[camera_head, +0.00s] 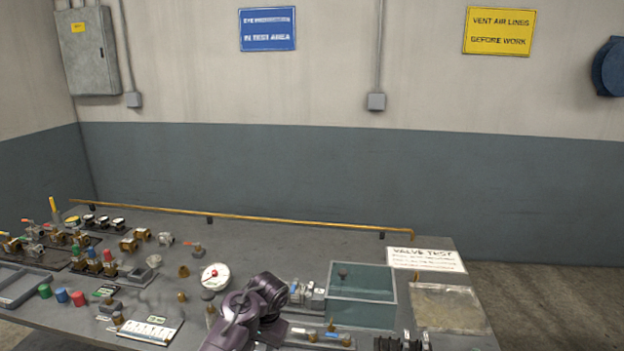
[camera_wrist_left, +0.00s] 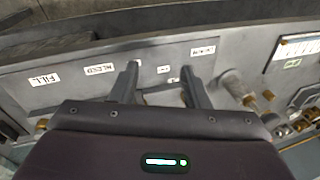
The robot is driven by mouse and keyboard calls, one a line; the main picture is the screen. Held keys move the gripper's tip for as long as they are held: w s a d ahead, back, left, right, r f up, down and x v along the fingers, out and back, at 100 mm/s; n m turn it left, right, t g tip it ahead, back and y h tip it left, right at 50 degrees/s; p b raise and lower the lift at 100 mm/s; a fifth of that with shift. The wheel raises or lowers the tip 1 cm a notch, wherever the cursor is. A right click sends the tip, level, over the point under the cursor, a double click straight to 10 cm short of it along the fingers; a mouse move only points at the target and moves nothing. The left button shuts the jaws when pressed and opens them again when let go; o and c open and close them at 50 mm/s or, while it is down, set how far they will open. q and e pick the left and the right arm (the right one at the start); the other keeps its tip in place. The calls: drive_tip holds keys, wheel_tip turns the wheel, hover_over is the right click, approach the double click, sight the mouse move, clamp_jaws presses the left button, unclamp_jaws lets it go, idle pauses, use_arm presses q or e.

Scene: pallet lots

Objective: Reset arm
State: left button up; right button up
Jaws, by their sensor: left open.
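My left arm, dark purple, rises from the bottom edge in the head view over the front middle of the workbench (camera_head: 250,235). Its jaws cannot be made out there. In the left wrist view my left gripper (camera_wrist_left: 162,83) shows two dark fingers spread apart, open. Nothing is clearly held between them; a small yellowish piece shows low by the right finger, partly hidden by the gripper body. Beyond the fingers is a grey panel with white labels, one reading FILL (camera_wrist_left: 44,80). My right gripper is not in view.
A pressure gauge (camera_head: 215,276) and several brass fittings stand left of my arm. A white card (camera_head: 156,331) lies at the front. A copper pipe (camera_head: 290,220) runs along the back.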

use_arm(q)
drive_tip(key=s+a+f+h, duration=0.1)
drive_tip(key=s+f, duration=0.2)
drive_tip(key=s, duration=0.4)
drive_tip(key=s+a+f+h, duration=0.1)
drive_tip(key=s+f, duration=0.2)
drive_tip(key=s, duration=0.4)
drive_tip(key=s+a+r+n+t, duration=0.15)
drive_tip(key=s+r, duration=0.25)
drive_tip(key=s, duration=0.5)
drive_tip(key=s+a+r+t, duration=0.1)
drive_tip(key=s+a+r, duration=0.25)
drive_tip(key=s, duration=0.65)
wheel_tip(320, 180, down, 29)
drive_tip(key=g+b, duration=0.1)
drive_tip(key=g, duration=0.1)
drive_tip(key=s+a+f+g+b, duration=0.1)
drive_tip(key=s+a+f, duration=0.2)
drive_tip(key=s+f, duration=1.8)
drive_tip(key=shift+a+f+b, duration=0.15)
drive_tip(key=shift+f+b, duration=0.15)
drive_tip(key=shift+f, duration=0.1)
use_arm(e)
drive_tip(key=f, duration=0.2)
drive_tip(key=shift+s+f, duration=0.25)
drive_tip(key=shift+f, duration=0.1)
